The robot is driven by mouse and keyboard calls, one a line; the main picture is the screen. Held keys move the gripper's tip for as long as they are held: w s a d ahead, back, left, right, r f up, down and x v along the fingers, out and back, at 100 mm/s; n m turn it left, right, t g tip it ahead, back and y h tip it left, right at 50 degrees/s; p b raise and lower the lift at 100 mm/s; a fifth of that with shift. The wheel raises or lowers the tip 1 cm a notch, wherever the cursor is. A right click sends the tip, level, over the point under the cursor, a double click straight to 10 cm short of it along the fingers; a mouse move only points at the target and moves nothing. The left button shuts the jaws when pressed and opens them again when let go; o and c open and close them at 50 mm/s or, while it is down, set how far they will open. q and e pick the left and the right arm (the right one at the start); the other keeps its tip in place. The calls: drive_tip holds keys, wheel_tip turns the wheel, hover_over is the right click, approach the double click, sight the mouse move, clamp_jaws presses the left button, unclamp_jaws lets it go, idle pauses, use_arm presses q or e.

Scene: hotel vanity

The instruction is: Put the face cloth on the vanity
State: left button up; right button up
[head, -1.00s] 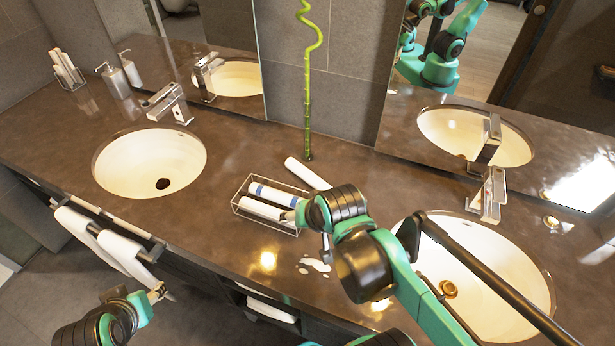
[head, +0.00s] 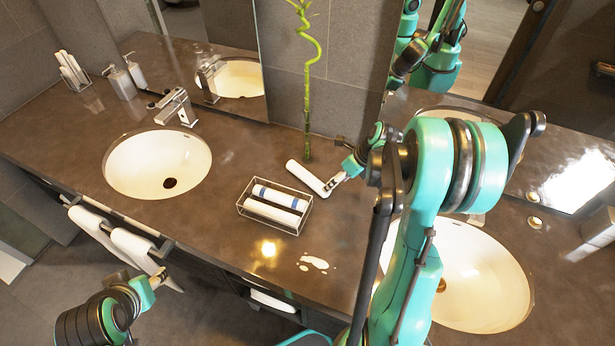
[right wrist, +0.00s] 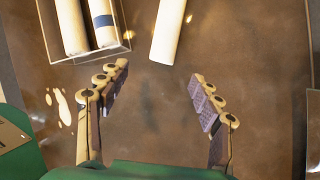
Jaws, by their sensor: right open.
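A rolled white face cloth (head: 305,176) lies on the brown vanity top (head: 225,222), just behind a clear-walled tray (head: 266,221). Inside the tray lie a plain white roll (head: 272,211) and a white roll with blue bands (head: 280,197). My right gripper (head: 333,184) is open at the near right end of the loose roll. In the right wrist view the loose roll (right wrist: 167,32) lies beyond the open, empty fingers (right wrist: 160,85), apart from them. My left gripper (head: 156,279) is low at the left, near the hanging towels; its jaws are too small to read.
Two sinks (head: 158,163) (head: 478,285) flank the tray. A green bamboo stem (head: 307,105) stands behind the loose roll. A white spill (head: 314,262) lies in front of the tray. White towels (head: 132,246) hang at the front left. Clear counter lies left of the tray.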

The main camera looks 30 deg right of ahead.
sight(327, 197)
drive_tip(key=b+x, duration=0.2)
drive_tip(key=x, duration=0.5)
drive_tip(key=shift+f, duration=0.1)
drive_tip(key=c, duration=1.1)
